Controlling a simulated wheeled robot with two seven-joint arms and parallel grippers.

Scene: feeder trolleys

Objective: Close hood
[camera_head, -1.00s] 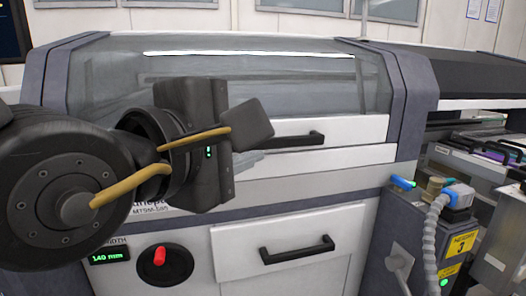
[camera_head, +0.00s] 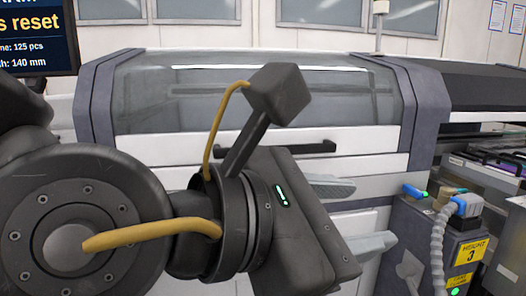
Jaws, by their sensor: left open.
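The hood (camera_head: 160,98) is a clear curved cover with a white lower edge, set between grey side frames on the machine. It looks lowered, and its black bar handle (camera_head: 300,148) shows on the white front strip, partly hidden behind my left arm. My left gripper (camera_head: 362,216) is in front of the machine, below and to the right of the handle. Its two pale fingers are apart with nothing between them, and they are not on the handle. My right gripper is not in view.
A feeder trolley (camera_head: 465,235) with a grey hose and a yellow height label stands at the lower right. A dark-topped unit (camera_head: 470,88) adjoins the machine on the right. A monitor (camera_head: 38,35) is at the upper left.

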